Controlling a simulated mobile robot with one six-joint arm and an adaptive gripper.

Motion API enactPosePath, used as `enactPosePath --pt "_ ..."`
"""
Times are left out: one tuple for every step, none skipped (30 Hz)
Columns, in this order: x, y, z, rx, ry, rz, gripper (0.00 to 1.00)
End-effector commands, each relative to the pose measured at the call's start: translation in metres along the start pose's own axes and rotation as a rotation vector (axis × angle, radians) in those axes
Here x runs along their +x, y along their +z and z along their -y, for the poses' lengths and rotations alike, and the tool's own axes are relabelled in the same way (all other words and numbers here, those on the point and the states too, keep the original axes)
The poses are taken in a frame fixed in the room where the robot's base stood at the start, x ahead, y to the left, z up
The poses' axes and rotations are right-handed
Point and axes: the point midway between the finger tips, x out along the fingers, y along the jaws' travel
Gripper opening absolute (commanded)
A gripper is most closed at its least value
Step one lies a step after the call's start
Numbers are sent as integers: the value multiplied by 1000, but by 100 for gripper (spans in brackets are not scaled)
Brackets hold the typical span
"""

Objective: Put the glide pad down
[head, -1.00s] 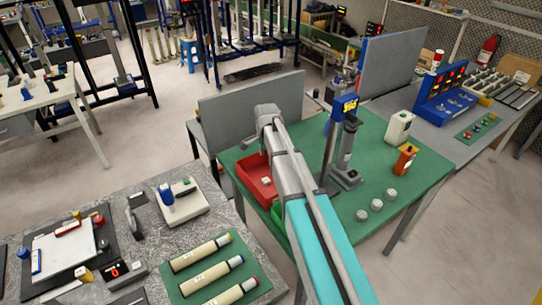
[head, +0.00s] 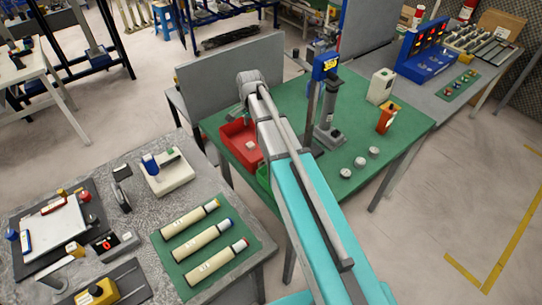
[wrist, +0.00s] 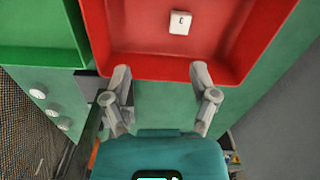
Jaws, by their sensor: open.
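A small white block (wrist: 181,22) with a dark mark lies in the red tray (wrist: 150,67), and it shows small in the head view (head: 250,146). I cannot tell for sure that it is the glide pad. My gripper (wrist: 160,72) is open with nothing between its fingers. In the wrist view its fingertips are at the near rim of the red tray, apart from the block.
A green tray (wrist: 40,55) stands beside the red one. The green table (head: 400,150) also holds three pale round pieces (head: 360,162), a grey column stand (head: 328,130), a white box (head: 381,86) and an orange device (head: 387,118). A grey panel (head: 225,85) stands behind.

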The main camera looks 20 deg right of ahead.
Motion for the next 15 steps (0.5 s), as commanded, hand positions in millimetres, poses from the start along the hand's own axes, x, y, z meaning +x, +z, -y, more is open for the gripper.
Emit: enactPosePath --pt "0 7 -16 -48 0 0 76" --pt "0 10 -23 -85 0 0 76" --pt "0 14 -34 -136 0 0 76" --pt "0 17 -42 -178 1 0 76" --pt "0 20 -50 -220 1 0 76" --pt "0 25 -61 -279 1 0 76" --pt "0 29 -70 -324 1 0 76" --pt "0 32 -78 -370 1 0 76" --pt "0 37 -89 -431 1 0 76" --pt "0 41 -97 -477 1 0 76" --pt "0 44 -106 -523 1 0 76" --pt "0 49 -116 -583 1 1 76" --pt "0 53 -124 -628 1 1 76" --pt "0 56 -132 -672 1 1 76" --pt "0 61 -142 -729 1 1 76"
